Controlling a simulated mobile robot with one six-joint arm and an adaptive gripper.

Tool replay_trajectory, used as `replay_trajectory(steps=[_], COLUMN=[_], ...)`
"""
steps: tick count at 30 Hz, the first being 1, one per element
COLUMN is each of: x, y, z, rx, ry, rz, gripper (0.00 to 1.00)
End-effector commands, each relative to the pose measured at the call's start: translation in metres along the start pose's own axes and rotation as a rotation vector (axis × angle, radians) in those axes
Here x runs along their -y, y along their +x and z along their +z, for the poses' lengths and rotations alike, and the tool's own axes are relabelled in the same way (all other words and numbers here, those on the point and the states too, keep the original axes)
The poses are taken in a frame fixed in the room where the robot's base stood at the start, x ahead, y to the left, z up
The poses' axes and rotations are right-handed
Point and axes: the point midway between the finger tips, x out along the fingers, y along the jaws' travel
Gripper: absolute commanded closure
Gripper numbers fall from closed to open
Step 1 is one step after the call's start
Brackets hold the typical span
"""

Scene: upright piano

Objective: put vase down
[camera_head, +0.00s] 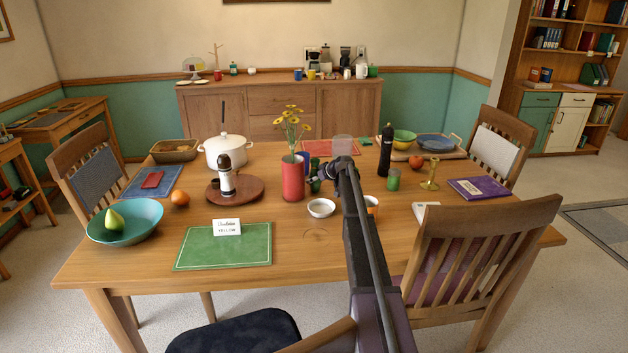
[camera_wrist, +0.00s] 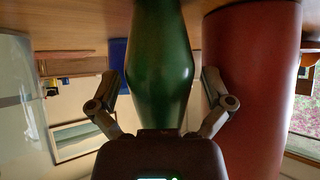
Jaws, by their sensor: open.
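A dark green, glossy vase (camera_wrist: 160,60) with a rounded middle stands between the two fingers of my gripper (camera_wrist: 160,98) in the wrist view. Small gaps seem to show beside it, and the fingers are open. The wrist picture is upside down, and the vase's foot is cut off at its top edge. In the head view my gripper (camera_head: 325,174) is over the middle of the table, and only a bit of the green vase (camera_head: 314,163) shows behind it. A red cylinder vase (camera_head: 292,180) with yellow flowers stands close beside my gripper; it also shows in the wrist view (camera_wrist: 255,85).
The wooden table (camera_head: 290,240) is crowded. A black bottle (camera_head: 386,150), a green cup (camera_head: 393,180) and a brass candlestick (camera_head: 430,175) stand right. A clear glass (camera_head: 342,145) is behind my gripper.

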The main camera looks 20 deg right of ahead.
Motion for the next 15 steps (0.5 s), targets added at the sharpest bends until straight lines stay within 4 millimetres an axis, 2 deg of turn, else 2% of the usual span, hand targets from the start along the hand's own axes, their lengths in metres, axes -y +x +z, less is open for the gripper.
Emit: replay_trajectory(steps=[15], x=[0.001], y=[-0.064], z=[-0.003], rx=[-0.001], ry=[0.001], rz=[0.0], gripper=[0.0])
